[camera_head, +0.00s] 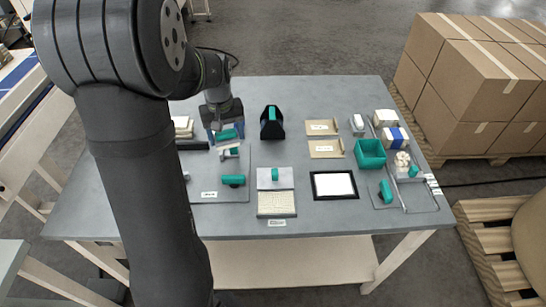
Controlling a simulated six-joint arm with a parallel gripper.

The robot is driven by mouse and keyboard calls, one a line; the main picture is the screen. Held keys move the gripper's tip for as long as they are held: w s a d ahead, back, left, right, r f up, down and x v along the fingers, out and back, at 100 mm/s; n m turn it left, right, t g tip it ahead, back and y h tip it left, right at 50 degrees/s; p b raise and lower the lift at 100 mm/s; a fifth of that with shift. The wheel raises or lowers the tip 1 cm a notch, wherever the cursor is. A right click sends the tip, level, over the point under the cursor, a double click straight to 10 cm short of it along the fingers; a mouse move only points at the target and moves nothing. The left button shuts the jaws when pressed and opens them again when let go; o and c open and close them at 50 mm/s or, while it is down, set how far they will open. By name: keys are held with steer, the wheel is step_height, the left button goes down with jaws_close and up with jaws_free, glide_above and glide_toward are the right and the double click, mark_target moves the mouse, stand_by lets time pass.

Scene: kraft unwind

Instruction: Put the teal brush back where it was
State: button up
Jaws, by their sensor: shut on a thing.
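My gripper (225,132) is over the back left part of the grey table, its blue fingers shut on the teal brush (228,134). The brush shows as a small teal handle between the fingers, with a pale strip just below it that looks like its bristles. The gripper and my arm hide part of what lies behind and beside it. I cannot tell how high the brush is above the table. Just below it is a small teal and white item (229,153), at the top of a grey labelled panel (207,190).
A teal-handled dark tool (233,181) lies on the panel. To the right are a black holder (272,124), a white pad with a teal knob (275,178), a black-framed white sheet (334,185), cardboard pieces (323,128) and a teal bin (370,154).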

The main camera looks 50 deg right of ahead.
steer(key=s+d+r+m, duration=0.15)
steer(key=s+d, duration=0.35)
steer(key=s, duration=0.5)
steer(key=s+d+r+m, duration=0.1)
steer(key=s+d+m, duration=0.1)
steer(key=s+d, duration=0.6)
steer(key=w+f, duration=0.2)
steer(key=w, duration=0.1)
steer(key=w+a+f, duration=0.1)
steer(key=w+f, duration=0.1)
steer(key=w, duration=0.1)
steer(key=w+a+f, duration=0.1)
steer(key=w+f, duration=0.1)
steer(key=w, duration=0.1)
steer(key=shift+w+f, duration=0.2)
steer(key=shift+f, duration=0.15)
steer(key=shift+w+f, duration=0.1)
steer(key=shift+f, duration=1.95)
steer(key=shift+a+f, duration=0.1)
steer(key=shift+f, duration=0.05)
steer(key=o, duration=0.9)
